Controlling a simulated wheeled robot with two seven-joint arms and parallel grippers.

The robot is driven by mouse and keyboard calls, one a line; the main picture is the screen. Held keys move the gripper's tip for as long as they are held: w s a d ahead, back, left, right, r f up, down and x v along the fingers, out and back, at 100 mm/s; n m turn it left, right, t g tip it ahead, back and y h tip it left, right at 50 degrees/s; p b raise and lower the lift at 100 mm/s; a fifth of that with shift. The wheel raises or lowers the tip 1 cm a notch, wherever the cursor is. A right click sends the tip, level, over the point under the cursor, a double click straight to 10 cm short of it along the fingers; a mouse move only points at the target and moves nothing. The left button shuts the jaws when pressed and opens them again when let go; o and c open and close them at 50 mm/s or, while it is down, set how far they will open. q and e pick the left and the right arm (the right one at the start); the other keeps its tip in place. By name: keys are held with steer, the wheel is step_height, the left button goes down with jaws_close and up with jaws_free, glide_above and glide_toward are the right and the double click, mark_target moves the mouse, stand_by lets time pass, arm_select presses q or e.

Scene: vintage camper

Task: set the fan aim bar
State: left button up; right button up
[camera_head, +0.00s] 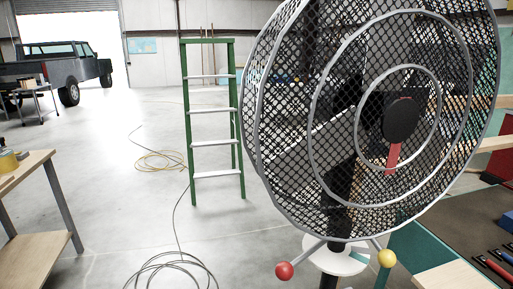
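A large round fan (375,105) with a grey mesh cage and pale rings stands at the right, close to me. A dark round hub (400,119) sits inside its inner ring, with a short red strip (393,158) below it. Below the cage, a thin grey bar ends in a red ball (284,271) at the left and a yellow ball (387,258) at the right. The bar's middle is hidden behind the dark post and white collar (338,262). I cannot tell which part is the aim bar. Neither of my grippers is in view.
A green stepladder (213,120) stands left of the fan. A wooden bench (28,180) is at the left edge. A workbench with tools (490,268) is at the lower right. Cables (175,262) lie on the otherwise open floor. A pickup truck (60,72) is far back.

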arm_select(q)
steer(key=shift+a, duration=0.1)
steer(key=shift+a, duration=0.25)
